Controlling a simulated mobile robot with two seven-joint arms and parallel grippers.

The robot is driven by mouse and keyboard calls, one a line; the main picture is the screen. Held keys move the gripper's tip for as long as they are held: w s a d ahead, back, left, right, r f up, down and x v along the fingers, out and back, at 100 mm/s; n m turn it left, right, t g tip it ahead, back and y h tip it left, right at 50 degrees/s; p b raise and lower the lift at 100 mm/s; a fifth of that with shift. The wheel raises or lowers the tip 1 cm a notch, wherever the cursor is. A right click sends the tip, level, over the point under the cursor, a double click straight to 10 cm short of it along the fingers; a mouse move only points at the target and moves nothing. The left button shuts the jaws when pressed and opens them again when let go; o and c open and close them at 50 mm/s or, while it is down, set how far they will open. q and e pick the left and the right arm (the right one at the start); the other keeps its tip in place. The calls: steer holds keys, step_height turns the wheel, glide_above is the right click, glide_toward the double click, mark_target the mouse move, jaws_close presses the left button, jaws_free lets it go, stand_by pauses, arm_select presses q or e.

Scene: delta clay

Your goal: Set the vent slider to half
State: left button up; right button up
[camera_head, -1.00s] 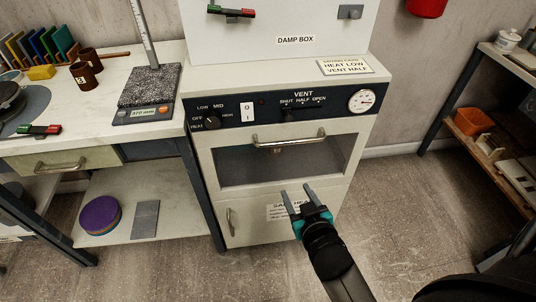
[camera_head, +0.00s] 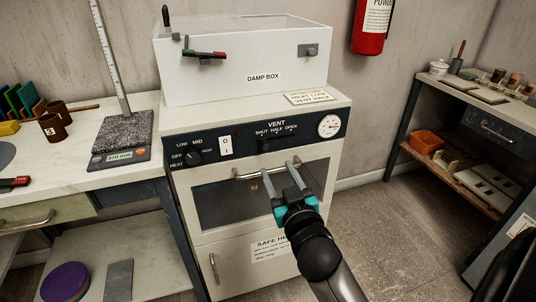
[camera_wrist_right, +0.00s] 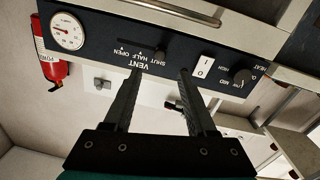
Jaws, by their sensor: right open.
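The vent slider (camera_head: 264,145) is a small dark knob on the dark control panel (camera_head: 308,125) of the white cabinet. It also shows in the wrist view (camera_wrist_right: 160,53), by the SHUT end of the SHUT, HALF, OPEN scale. My right gripper (camera_head: 280,170) is open and empty, in front of the oven door's handle and below the panel in the head view. In the wrist view its two fingers (camera_wrist_right: 160,76) point toward the panel, with the slider beyond and between their tips. Any contact cannot be made out. My left gripper is not in view.
The door handle (camera_head: 246,177) juts out below the panel. A rotary heat knob (camera_head: 193,158), a white switch (camera_head: 225,147) and a round gauge (camera_head: 329,125) share the panel. A card (camera_head: 309,98) above reads heat low, vent half.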

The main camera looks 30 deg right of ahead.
mark_target(266, 148)
steer(key=b+x, duration=0.1)
steer(key=x, duration=0.6)
steer(key=shift+w+b, duration=0.2)
steer(key=shift+b, duration=0.1)
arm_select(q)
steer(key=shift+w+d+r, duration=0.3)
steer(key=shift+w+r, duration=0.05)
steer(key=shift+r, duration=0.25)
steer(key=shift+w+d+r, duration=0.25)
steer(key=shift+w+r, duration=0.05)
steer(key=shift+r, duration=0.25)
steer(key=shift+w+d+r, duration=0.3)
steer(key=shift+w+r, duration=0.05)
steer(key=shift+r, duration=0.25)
arm_select(e)
steer(key=shift+w+d, duration=0.25)
steer(key=shift+w, duration=0.35)
jaws_close()
